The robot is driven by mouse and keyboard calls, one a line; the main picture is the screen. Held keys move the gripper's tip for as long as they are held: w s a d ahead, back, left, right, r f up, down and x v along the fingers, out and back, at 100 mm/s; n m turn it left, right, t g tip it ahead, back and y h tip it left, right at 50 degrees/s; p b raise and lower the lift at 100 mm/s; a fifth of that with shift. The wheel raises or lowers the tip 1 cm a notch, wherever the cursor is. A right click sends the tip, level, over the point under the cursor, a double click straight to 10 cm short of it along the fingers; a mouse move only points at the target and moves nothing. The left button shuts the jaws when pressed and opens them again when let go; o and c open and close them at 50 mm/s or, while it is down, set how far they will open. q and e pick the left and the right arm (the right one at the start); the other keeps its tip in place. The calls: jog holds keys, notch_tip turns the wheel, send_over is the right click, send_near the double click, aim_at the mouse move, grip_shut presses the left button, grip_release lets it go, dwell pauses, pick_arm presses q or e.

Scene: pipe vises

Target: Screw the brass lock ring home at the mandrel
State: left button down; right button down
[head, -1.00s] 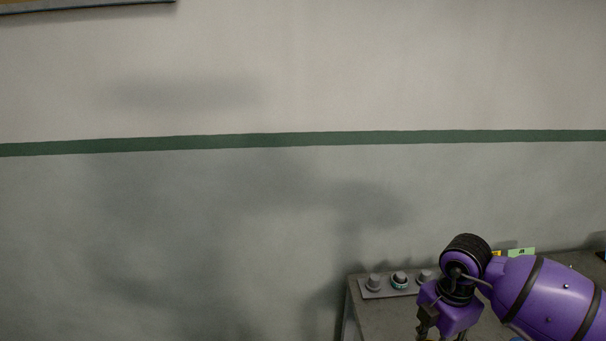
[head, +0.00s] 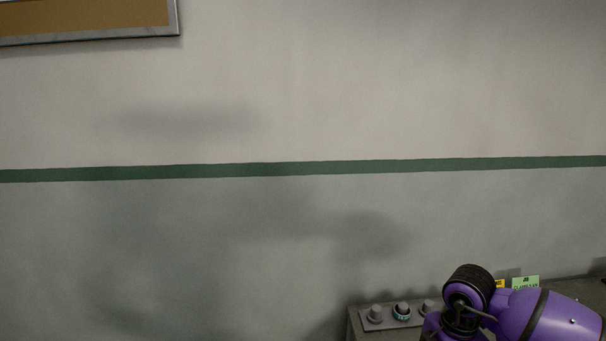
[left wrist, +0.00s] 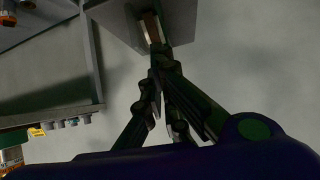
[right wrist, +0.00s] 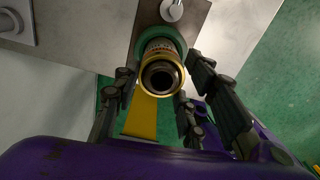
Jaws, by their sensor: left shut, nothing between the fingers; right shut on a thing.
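In the right wrist view, the brass lock ring (right wrist: 179,83) shows as a gold rim facing the camera, around a dark round bore. Behind it stand a ribbed, engraved-looking collar (right wrist: 160,46) and a green round body (right wrist: 147,36). My right gripper (right wrist: 163,72) has a finger on each side of the brass ring and is shut on it. How far the ring is seated cannot be told. In the left wrist view, my left gripper (left wrist: 153,30) is shut and empty, its fingers together. Neither gripper's fingertips show in the head view.
In the head view, a grey bench has a rack (head: 361,321) with several pegs, beside my right arm. A green label (head: 525,282) stands behind. The right wrist view shows a yellow strip (right wrist: 140,120) under the ring.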

jog(key=shift+s+d, duration=0.1)
jog(key=shift+d, duration=0.1)
jog(key=m, duration=0.4)
jog(key=shift+f+m, duration=0.1)
jog(key=shift+m, duration=0.3)
jog(key=m, duration=0.3)
jog(key=c, duration=1.3)
grip_release()
jog(key=shift+c, duration=0.2)
